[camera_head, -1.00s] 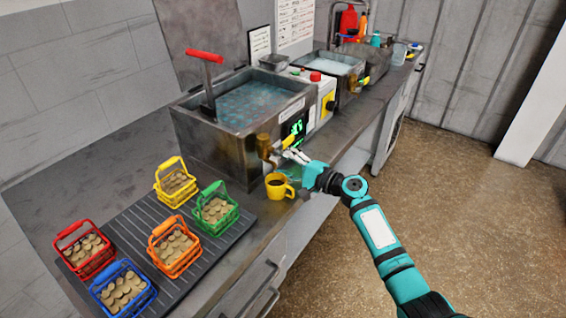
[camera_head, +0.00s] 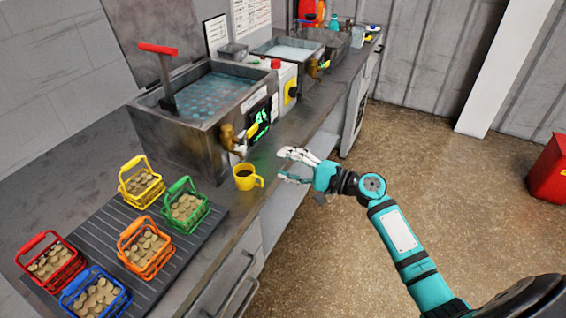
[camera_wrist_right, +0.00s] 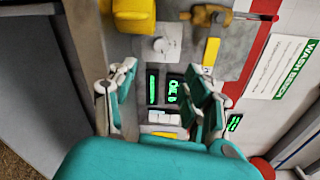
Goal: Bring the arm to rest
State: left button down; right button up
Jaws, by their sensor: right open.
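My right arm reaches in from the lower right in the head view. Its teal and white right gripper (camera_head: 296,167) is open and empty, off the front edge of the counter and right of the yellow mug. In the right wrist view the two fingers of the right gripper (camera_wrist_right: 160,105) stand apart with nothing between them. Beyond them show a green-lit display (camera_wrist_right: 173,90), a brass tap and a yellow handle. My left gripper is not in view.
A yellow mug (camera_head: 248,177) with dark liquid stands below the tank (camera_head: 190,135) and its brass tap. Several coloured baskets of discs stand on a ribbed mat (camera_head: 190,240). A red bin (camera_head: 548,172) stands at the right. The brown floor (camera_head: 440,170) is open.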

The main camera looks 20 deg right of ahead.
dwell(0.3)
jog(key=s+d+f+n+g+h, duration=0.15)
jog(key=s+f, duration=0.25)
jog(key=f, duration=0.8)
jog(key=s+f+n+g+h, duration=0.1)
jog(key=s+f+g+h, duration=0.3)
jog(key=f, duration=0.8)
jog(key=s+f+n+g+h, duration=0.15)
jog(key=s+f, duration=0.35)
jog(key=f, duration=0.8)
jog(key=s+a+f+n+g+h, duration=0.15)
jog(key=s+f+n, duration=0.25)
jog(key=s+f, duration=0.95)
jog(key=s+a+f+n+g, duration=0.1)
jog(key=s+f+n, duration=0.1)
jog(key=s, duration=0.6)
jog(key=s+a+f+n+g+h, duration=0.1)
jog(key=s+f+n+g, duration=0.1)
jog(key=s, duration=0.6)
jog(key=s+a+f+n+g+h, duration=0.1)
jog(key=s+n, duration=0.3)
jog(key=s, duration=0.4)
jog(key=shift+s+a+f, duration=0.3)
jog(key=shift+f, duration=0.3)
jog(key=shift+o, duration=0.3)
